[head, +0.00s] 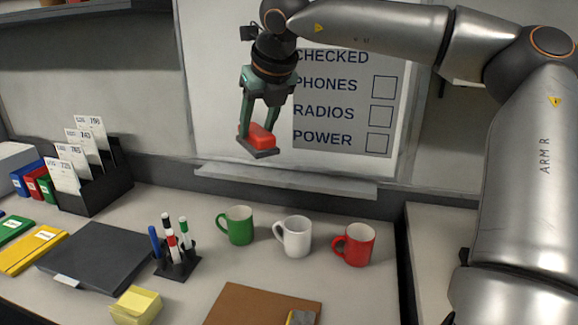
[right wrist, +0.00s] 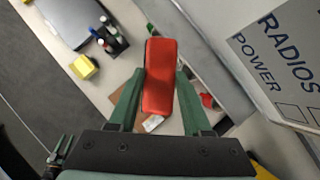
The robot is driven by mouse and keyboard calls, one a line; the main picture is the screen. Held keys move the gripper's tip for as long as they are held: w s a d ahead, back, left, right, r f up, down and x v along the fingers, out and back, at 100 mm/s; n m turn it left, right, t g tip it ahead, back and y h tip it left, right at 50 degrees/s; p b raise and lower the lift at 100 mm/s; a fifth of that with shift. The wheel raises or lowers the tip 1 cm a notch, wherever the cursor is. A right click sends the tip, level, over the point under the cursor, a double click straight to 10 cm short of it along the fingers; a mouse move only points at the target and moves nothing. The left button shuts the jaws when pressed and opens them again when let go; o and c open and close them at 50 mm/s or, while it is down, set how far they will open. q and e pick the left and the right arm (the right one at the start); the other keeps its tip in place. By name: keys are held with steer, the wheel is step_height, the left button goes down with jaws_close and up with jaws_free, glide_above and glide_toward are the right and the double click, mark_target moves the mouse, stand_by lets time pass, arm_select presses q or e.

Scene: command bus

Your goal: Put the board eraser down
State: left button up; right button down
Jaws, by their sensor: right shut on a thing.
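The board eraser (head: 258,135) has a red top and a dark underside. My right gripper (head: 260,128) is shut on it and holds it in the air in front of the whiteboard, above the ledge. In the right wrist view the red eraser (right wrist: 159,78) sits between the two green fingers (right wrist: 158,90). The whiteboard (head: 225,95) carries a checklist panel (head: 340,105) with CHECKED, PHONES, RADIOS and POWER. A pale ledge (head: 290,182) runs under the board and looks empty.
On the desk below stand a green mug (head: 238,226), a white mug (head: 294,236) and a red mug (head: 355,245). A marker holder (head: 178,262), yellow notes (head: 136,304), a dark closed case (head: 95,256) and a card rack (head: 95,185) are at left. A brown clipboard (head: 245,306) lies in front.

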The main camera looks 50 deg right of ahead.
steer(key=d+f, duration=0.2)
steer(key=d, duration=0.1)
steer(key=d+f, duration=0.3)
steer(key=d, duration=0.1)
steer(key=d+f, duration=0.3)
steer(key=d, duration=0.1)
steer(key=shift+w+f, duration=0.25)
steer(key=shift+w, duration=0.1)
steer(key=shift+f, duration=1.6)
steer(key=shift+f+b, duration=0.3)
steer(key=shift+f, duration=0.05)
steer(key=shift+c, duration=1.7)
jaws_free()
steer(key=shift+r, duration=0.15)
